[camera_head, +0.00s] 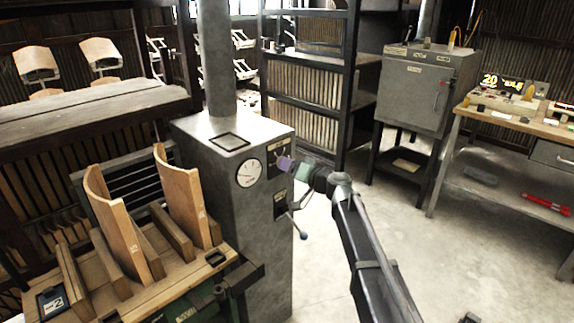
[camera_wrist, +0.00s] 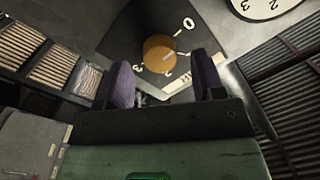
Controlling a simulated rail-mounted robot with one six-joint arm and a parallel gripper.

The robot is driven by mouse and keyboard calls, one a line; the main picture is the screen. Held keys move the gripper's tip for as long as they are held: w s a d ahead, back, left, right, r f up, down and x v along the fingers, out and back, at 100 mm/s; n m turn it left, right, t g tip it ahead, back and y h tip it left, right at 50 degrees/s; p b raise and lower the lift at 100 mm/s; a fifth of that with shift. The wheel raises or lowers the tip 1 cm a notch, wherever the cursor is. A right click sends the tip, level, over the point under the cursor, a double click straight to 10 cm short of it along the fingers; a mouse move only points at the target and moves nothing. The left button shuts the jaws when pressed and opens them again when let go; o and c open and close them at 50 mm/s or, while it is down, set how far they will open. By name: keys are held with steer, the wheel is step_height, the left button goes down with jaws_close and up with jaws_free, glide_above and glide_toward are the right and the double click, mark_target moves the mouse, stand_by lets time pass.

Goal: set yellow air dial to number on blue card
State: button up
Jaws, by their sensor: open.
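The yellow dial (camera_wrist: 159,53) is a round knob on a dark panel (camera_wrist: 150,18) in the wrist view. A 0 shows to its upper right and a 3 to its lower left; I cannot tell which number it points to. My gripper (camera_wrist: 160,62) is open, its two purple fingers on either side of the dial; I cannot tell whether they touch it. In the head view my gripper (camera_head: 284,163) is at the grey cabinet's front and hides the dial.
Curved wooden pieces (camera_head: 182,200) stand in front of the cabinet.

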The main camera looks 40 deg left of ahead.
steer(key=shift+a, duration=0.8)
steer(key=c, duration=0.9)
steer(key=shift+m, duration=0.3)
steer(key=m+t, duration=0.1)
steer(key=m, duration=1.1)
steer(key=m+t+b, duration=0.1)
steer(key=m, duration=1.1)
steer(key=shift+s+f+y, duration=0.1)
steer(key=shift+f+y, duration=0.1)
steer(key=shift+y, duration=0.1)
steer(key=shift+m, duration=0.3)
